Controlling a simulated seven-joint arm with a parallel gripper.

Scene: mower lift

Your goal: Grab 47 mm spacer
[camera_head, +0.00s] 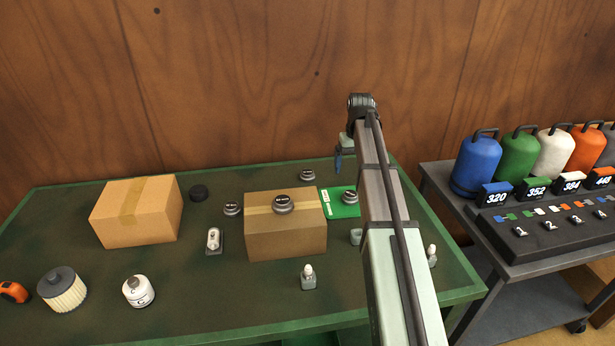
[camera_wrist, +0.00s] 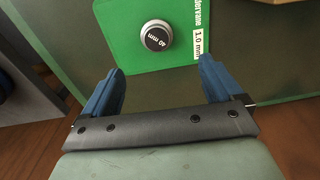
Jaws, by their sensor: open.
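In the wrist view a spacer (camera_wrist: 157,36) marked 40 mm lies on a green card (camera_wrist: 118,38). I cannot tell which spacer is 47 mm. My gripper (camera_wrist: 162,72) is open with nothing between its blue fingers; the 40 mm spacer lies beyond the fingertips. In the head view my gripper (camera_head: 339,160) is above the table's back right.
The near box (camera_head: 286,238) and a larger left box (camera_head: 137,212) stand on the green table (camera_head: 180,285). A filter (camera_head: 62,290), a white canister (camera_head: 138,291) and a small bottle (camera_head: 308,278) stand in front. A cart with coloured tanks (camera_head: 476,165) is at right.

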